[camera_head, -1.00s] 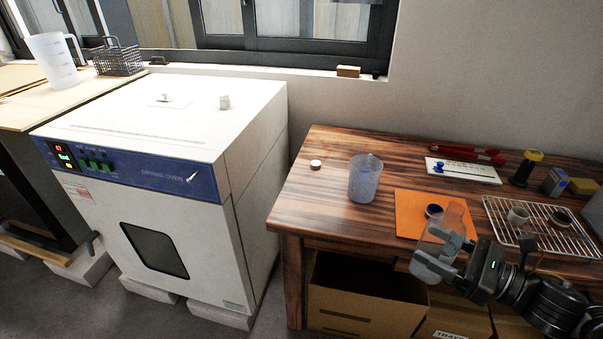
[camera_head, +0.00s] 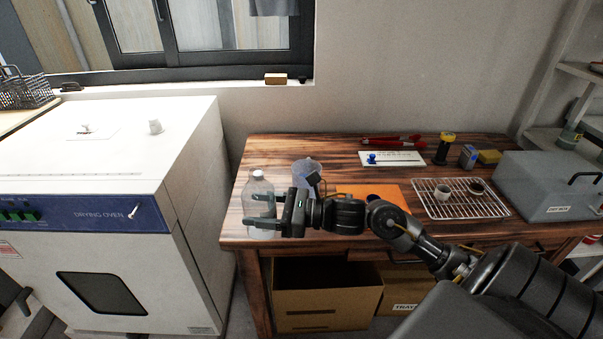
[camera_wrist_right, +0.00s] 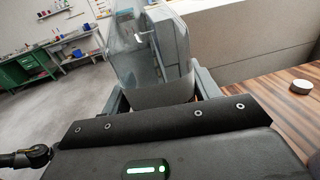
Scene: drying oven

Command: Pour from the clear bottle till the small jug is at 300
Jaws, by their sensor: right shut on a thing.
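The clear bottle (camera_head: 258,197) is upright at the left end of the wooden table in the head view. My right gripper (camera_head: 264,209) is shut on its body; the bottle also fills the space between the fingers in the right wrist view (camera_wrist_right: 150,60). Whether its base touches the table I cannot tell. The small translucent jug (camera_head: 306,170) stands on the table behind and right of the bottle, partly hidden by my gripper. Its marks and liquid level are too small to read. My left gripper is not in view.
A drying oven (camera_head: 100,216) stands left of the table. A white cap (camera_wrist_right: 301,87) lies on the table. An orange mat (camera_head: 345,189), wire rack (camera_head: 430,206) and grey dry box (camera_head: 545,187) lie to the right. An open carton (camera_head: 320,296) is below.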

